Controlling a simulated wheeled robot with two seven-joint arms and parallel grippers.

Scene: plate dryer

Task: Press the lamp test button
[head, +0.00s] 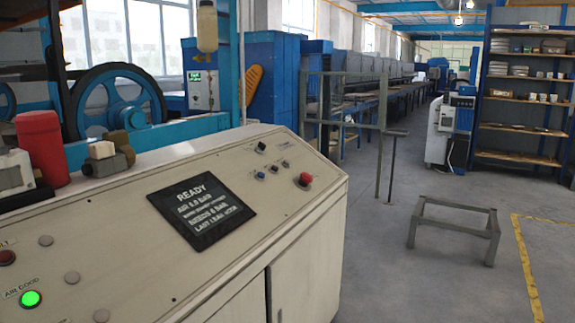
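The cream control panel (130,245) slopes across the lower left of the head view. On its upper right part are a red mushroom button (305,179), a small blue button (260,175), a black knob (262,146) and small controls beside them. At its lower left are a lit green lamp (30,298) labelled "AIR GOOD", a dark red lamp or button (7,257) and grey round ones (71,277). Labels near the upper right controls are too small to read, so I cannot tell which is the lamp test button. Neither gripper is in view.
A dark display (201,211) on the panel reads "READY". A red cylinder (42,148) and small blocks (107,157) stand on the panel's back ledge. A low metal stand (455,228) is on the floor at right. Floor between panel and stand is clear.

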